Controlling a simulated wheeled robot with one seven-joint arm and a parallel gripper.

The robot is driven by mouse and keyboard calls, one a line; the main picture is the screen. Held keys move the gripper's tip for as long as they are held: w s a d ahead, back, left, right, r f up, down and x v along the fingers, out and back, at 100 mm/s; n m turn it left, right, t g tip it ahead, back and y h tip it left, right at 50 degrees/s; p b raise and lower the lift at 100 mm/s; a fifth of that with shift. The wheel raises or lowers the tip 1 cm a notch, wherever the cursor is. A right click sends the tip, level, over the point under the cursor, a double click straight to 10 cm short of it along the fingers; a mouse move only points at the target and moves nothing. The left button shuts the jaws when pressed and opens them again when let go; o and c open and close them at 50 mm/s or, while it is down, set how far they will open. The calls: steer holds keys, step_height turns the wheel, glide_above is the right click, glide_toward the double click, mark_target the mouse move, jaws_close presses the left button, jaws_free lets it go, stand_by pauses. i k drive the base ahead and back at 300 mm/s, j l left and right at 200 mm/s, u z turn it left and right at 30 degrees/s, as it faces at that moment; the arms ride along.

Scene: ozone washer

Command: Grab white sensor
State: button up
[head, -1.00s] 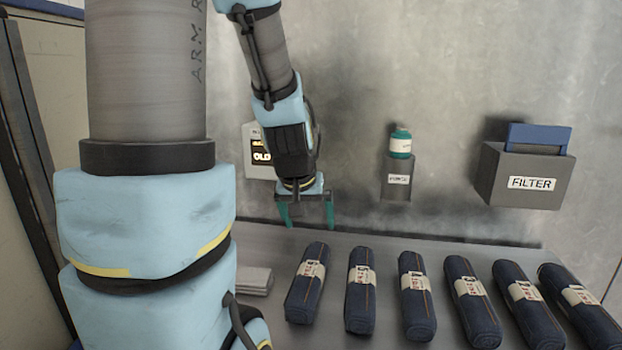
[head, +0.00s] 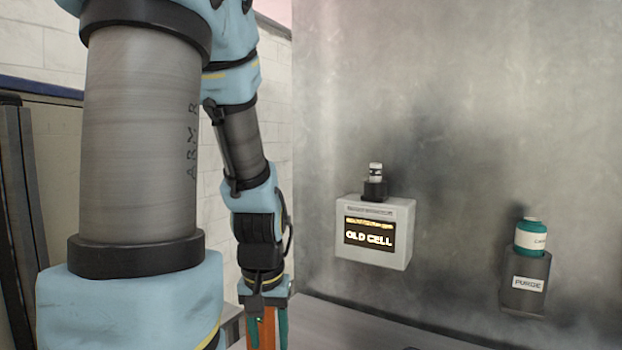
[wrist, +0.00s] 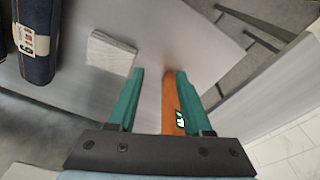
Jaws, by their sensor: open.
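A small white cylinder with a dark band (head: 376,171), which looks like the white sensor, stands upright in a black socket on top of the grey "OLD CELL" box (head: 400,210). The box is on the metal wall. My gripper (head: 267,328) is low and to the left of the box, pointing down, and apart from it. In the wrist view my gripper (wrist: 160,75) has its teal fingers apart. An orange piece with a green-white label (wrist: 172,105) shows between them, close to the right finger; I cannot tell whether it touches. The white cylinder is not in the wrist view.
A teal bottle (head: 531,235) sits in a "PURGE" holder (head: 526,283) on the wall at right. In the wrist view a folded white cloth (wrist: 111,53) and a dark blue roll (wrist: 38,45) lie on the metal table (wrist: 200,40).

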mark_target(376, 168)
steer(key=k+l+u, duration=0.2)
steer(key=u, duration=0.3)
steer(key=k+l+u, duration=0.3)
steer(key=u, duration=0.2)
steer(key=k+l, duration=0.1)
steer(key=k, duration=0.15)
